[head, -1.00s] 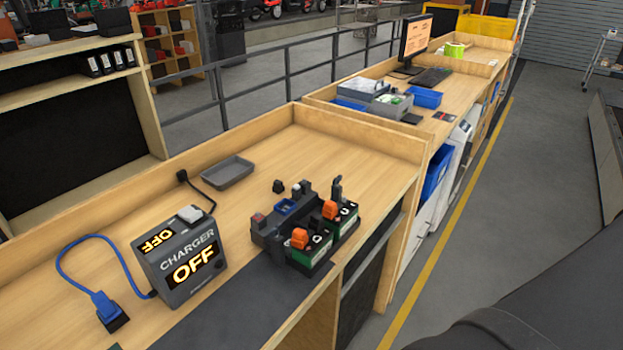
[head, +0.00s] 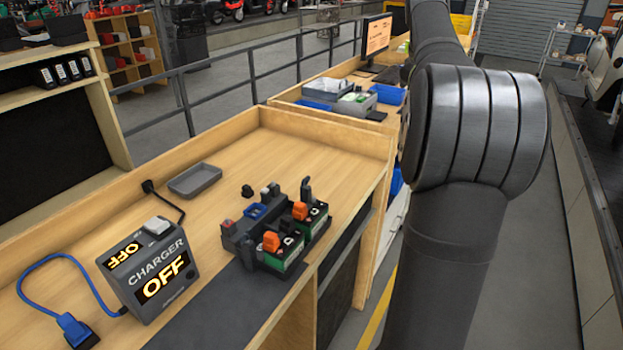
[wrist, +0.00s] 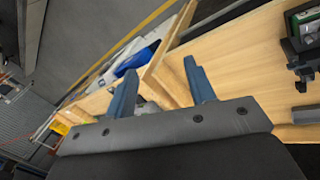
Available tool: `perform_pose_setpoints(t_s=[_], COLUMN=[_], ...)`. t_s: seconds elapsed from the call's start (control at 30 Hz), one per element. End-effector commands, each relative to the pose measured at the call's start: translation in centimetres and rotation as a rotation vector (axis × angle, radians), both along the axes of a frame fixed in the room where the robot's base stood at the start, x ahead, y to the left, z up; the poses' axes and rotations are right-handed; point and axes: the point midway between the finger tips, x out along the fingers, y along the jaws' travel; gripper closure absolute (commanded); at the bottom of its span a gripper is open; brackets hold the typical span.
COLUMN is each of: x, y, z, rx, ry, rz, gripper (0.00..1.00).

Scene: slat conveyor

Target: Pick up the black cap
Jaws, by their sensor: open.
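The small black cap (head: 247,191) sits on the wooden bench in the head view, just behind the dark battery dock (head: 240,236) and right of the grey tray. My gripper (wrist: 157,74) shows in the wrist view with its two blue fingers apart and nothing between them. It points over the bench edge, away from the dock, part of which shows at the upper right (wrist: 306,45). The head view shows my arm but not my gripper.
The dock holds green batteries with orange tops (head: 271,242). A charger (head: 150,268) reading OFF stands left, with a blue cable (head: 40,262). A grey tray (head: 195,180) lies behind. Raised wooden walls (head: 330,130) edge the bench's back and far end; bare wood lies between.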

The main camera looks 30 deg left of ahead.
Motion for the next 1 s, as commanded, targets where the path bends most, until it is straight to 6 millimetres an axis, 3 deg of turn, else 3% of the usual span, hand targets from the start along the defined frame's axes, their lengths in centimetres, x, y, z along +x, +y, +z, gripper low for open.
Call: perform_pose_setpoints(t_s=[0.03, 0.17, 0.3, 0.4, 0.5, 0.6, 0.7, 0.87, 1.0], x=[0.0, -1.5, -5.1, -8.6, -12.2, -15.0, -16.8, -17.4, -17.4], y=[4.3, 14.0, 24.3, 30.8, 35.8, 39.1, 40.8, 41.4, 41.3], z=[-1.0, -3.3, -6.1, -8.0, -9.7, -10.9, -11.6, -12.9, -15.3], rx=[0.009, 0.03, 0.034, 0.027, 0.015, 0.003, -0.005, -0.01, -0.011], ry=[0.03, 0.109, 0.198, 0.258, 0.306, 0.34, 0.359, 0.369, 0.37], rz=[0.04, 0.121, 0.209, 0.268, 0.316, 0.349, 0.368, 0.373, 0.371], gripper=[0.5, 0.5, 0.5, 0.5, 0.5, 0.5, 0.5, 0.5, 0.5])
